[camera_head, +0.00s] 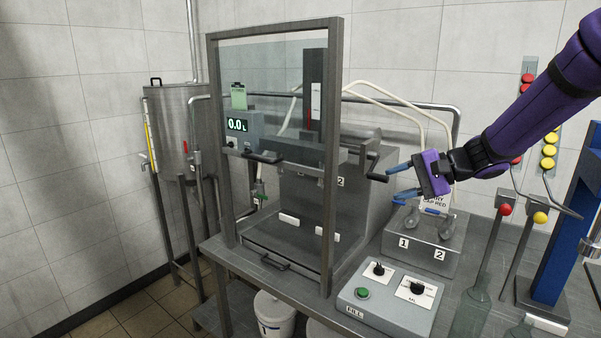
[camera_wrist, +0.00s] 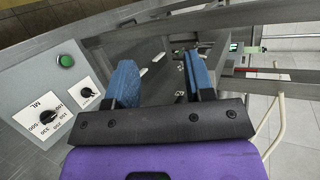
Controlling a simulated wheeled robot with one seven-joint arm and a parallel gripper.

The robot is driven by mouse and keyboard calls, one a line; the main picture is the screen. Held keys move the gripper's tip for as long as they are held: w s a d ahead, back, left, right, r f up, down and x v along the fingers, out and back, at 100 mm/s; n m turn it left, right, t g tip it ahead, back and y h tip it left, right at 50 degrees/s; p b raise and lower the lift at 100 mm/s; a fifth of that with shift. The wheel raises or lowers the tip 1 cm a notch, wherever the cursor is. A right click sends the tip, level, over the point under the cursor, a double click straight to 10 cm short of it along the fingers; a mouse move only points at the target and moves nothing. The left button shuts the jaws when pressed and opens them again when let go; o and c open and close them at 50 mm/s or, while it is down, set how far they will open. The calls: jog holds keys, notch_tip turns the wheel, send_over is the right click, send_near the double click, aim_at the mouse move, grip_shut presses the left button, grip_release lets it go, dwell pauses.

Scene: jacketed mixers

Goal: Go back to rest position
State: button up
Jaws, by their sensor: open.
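My gripper (camera_head: 393,182) is in the air on the right side of the camera_head view, at the end of my purple arm. Its two blue fingers (camera_wrist: 160,82) are apart in the camera_wrist view, and nothing shows between them. It is above the metal bench, to the right of the glass-fronted steel enclosure and close to the crank handle on that enclosure's side. The grey control box (camera_head: 388,298) with a green button and two knobs stands below it; the same box (camera_wrist: 42,85) shows at the left in the camera_wrist view.
The framed glass guard (camera_head: 272,155) stands at the bench's left. A numbered metal block (camera_head: 422,247) sits under my gripper. Red-knobbed (camera_head: 505,210) and yellow-knobbed (camera_head: 540,218) levers, a glass bottle (camera_head: 470,312) and a blue post (camera_head: 570,235) crowd the right. A white bucket (camera_head: 275,314) is below.

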jog(key=s+r+n+g+h, duration=0.1)
jog(key=s+r+n+h, duration=0.15)
jog(key=s, duration=0.55)
jog(key=s+r+n+g+h, duration=0.15)
jog(key=s+h, duration=0.25)
jog(key=s, duration=0.5)
jog(key=s+d+r+n+t+h, duration=0.1)
jog(key=s+d+t+h, duration=0.3)
jog(key=s, duration=1)
jog(key=d+n+h, duration=0.1)
jog(key=d+h, duration=0.1)
jog(key=d, duration=0.2)
jog(key=shift+d+r, duration=0.15)
jog(key=shift+r, duration=0.1)
